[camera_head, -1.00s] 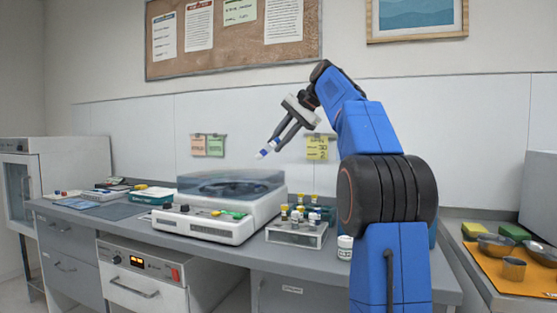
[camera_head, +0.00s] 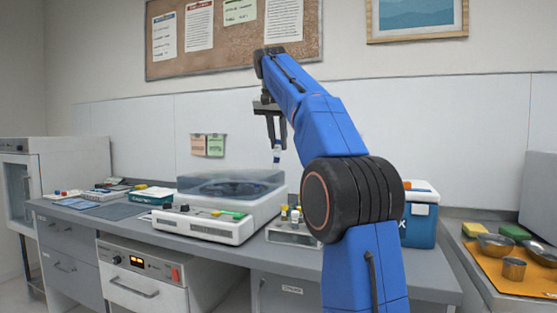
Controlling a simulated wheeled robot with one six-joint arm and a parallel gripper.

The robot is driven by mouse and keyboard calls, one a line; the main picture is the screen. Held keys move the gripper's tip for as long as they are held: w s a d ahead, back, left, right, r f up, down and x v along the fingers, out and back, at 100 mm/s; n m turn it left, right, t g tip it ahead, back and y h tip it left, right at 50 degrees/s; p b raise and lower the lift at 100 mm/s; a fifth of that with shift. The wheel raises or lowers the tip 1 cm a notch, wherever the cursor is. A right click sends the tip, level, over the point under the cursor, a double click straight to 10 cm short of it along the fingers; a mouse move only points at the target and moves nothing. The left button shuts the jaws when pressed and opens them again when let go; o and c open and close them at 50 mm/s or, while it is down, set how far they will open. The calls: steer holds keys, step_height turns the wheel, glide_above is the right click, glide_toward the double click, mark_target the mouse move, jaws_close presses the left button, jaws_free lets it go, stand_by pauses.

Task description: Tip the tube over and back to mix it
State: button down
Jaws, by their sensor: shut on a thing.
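The tube (camera_head: 277,157) is small, with a blue band and a pale body. It hangs below my gripper (camera_head: 277,145), close to upright. My gripper points down and is shut on the tube, above the right end of the centrifuge.
A centrifuge (camera_head: 200,228) with a clear lid stands mid-bench. A tube rack (camera_head: 290,237) with several capped tubes is to its right, partly hidden by my arm. A blue cool box (camera_head: 420,225) stands further right. Metal bowls (camera_head: 494,245) lie on an orange mat.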

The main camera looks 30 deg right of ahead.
steer(key=shift+h, duration=0.6)
steer(key=y, duration=0.4)
steer(key=shift+d+m+t, duration=0.1)
steer(key=shift+m+t, duration=0.3)
steer(key=m+t+y, duration=0.1)
steer(key=y, duration=0.3)
steer(key=m+t+y, duration=0.1)
steer(key=t+y, duration=0.1)
steer(key=y, duration=0.2)
steer(key=shift+f, duration=0.1)
steer(key=shift+m+t+y, duration=0.5)
steer(key=shift+t+y, duration=0.3)
steer(key=shift+y, duration=0.8)
